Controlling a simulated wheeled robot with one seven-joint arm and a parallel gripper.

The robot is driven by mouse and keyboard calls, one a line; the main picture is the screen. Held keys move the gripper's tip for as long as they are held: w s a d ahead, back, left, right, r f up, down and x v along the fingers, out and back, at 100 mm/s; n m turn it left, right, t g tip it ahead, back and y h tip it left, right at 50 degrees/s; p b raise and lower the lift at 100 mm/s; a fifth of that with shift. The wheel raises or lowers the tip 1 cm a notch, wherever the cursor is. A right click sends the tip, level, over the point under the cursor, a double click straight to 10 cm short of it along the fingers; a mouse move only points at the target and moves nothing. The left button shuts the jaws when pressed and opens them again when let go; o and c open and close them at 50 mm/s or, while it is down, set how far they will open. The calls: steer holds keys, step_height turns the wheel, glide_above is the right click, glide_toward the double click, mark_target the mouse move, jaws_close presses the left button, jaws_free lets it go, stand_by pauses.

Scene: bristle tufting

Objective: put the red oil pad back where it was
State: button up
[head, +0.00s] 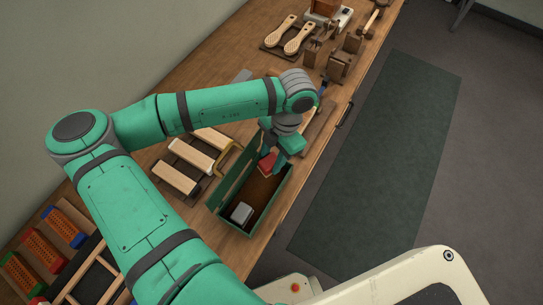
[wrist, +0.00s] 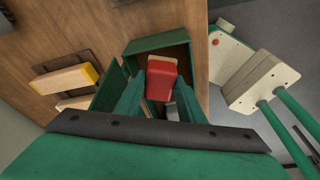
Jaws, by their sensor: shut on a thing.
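The red oil pad (head: 266,164) is a small block with a red body, at the far end of a green open box (head: 223,222). In the wrist view the pad (wrist: 161,84) sits between the fingers of my gripper (wrist: 159,98), with its paler end face turned away from the wrist. My gripper (head: 278,157) is shut on the pad, pointing down into the box. The box (wrist: 158,43) surrounds the pad in the wrist view. I cannot tell whether the pad touches the box floor. My fingers hide part of the pad.
A grey block (head: 241,213) lies in the near end of the box. Wooden blocks (head: 176,178) stand left of it on the workbench (head: 199,92). Brush blocks (head: 42,249) lie at lower left. Wooden paddles (head: 299,38) and brown fixtures (head: 340,62) stand at the far end.

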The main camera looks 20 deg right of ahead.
steer(key=shift+f, duration=0.15)
steer(key=o, duration=1)
steer(key=v, duration=1.3)
steer(key=shift+a, duration=0.15)
